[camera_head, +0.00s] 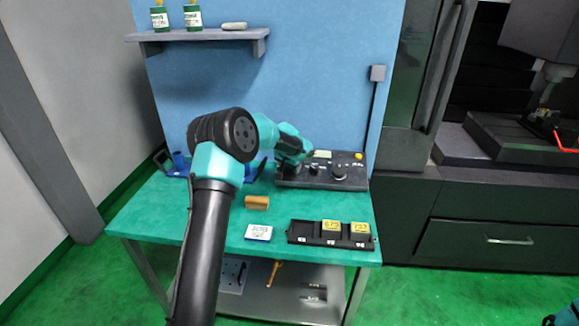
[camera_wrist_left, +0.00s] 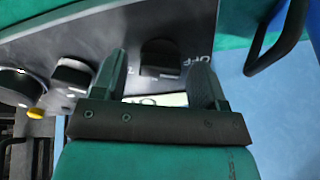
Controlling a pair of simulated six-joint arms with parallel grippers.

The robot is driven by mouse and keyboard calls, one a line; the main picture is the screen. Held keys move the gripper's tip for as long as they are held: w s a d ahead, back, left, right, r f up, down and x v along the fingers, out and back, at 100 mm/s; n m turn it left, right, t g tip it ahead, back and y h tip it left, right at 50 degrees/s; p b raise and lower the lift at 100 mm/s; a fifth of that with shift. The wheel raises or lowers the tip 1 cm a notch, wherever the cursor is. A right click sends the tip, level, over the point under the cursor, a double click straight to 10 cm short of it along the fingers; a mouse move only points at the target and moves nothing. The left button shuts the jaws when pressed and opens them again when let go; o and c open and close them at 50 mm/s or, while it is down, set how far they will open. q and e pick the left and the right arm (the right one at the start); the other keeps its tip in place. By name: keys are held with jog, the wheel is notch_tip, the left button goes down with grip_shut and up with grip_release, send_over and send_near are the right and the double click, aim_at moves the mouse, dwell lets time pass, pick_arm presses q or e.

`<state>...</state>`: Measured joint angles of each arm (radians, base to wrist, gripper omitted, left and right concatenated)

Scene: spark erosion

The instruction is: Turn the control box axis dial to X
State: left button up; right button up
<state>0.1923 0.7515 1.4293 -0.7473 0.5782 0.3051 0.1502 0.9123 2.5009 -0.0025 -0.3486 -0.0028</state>
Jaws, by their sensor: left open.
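The dark control box (camera_head: 322,180) stands at the back right of the green bench. My left gripper (camera_head: 300,157) is over its left end, partly hiding it. In the left wrist view, my left gripper (camera_wrist_left: 165,80) is open, and a black dial (camera_wrist_left: 160,57) with an OFF mark beside it shows between its fingers. Whether the fingers touch it I cannot tell. A second dial (camera_wrist_left: 72,76) is just left of the fingers, and a large round knob (camera_wrist_left: 16,85) lies further left. A pale display (camera_wrist_left: 158,100) is partly hidden by the gripper. My right gripper is out of view.
A yellow button (camera_head: 358,156) sticks up at the box's back right. A black tray (camera_head: 318,240) with yellow-labelled blocks, a white-and-blue block (camera_head: 258,233) and an orange-brown block (camera_head: 257,202) lie in front. A blue wall stands close behind the box.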

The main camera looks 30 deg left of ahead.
pick_arm(q)
jog(key=shift+c, duration=0.5)
jog(key=c, duration=0.8)
jog(key=shift+m, duration=0.5)
jog(key=m, duration=0.3)
jog(key=shift+d+m, duration=0.1)
jog(key=shift+m, duration=2.4)
jog(key=o, duration=0.9)
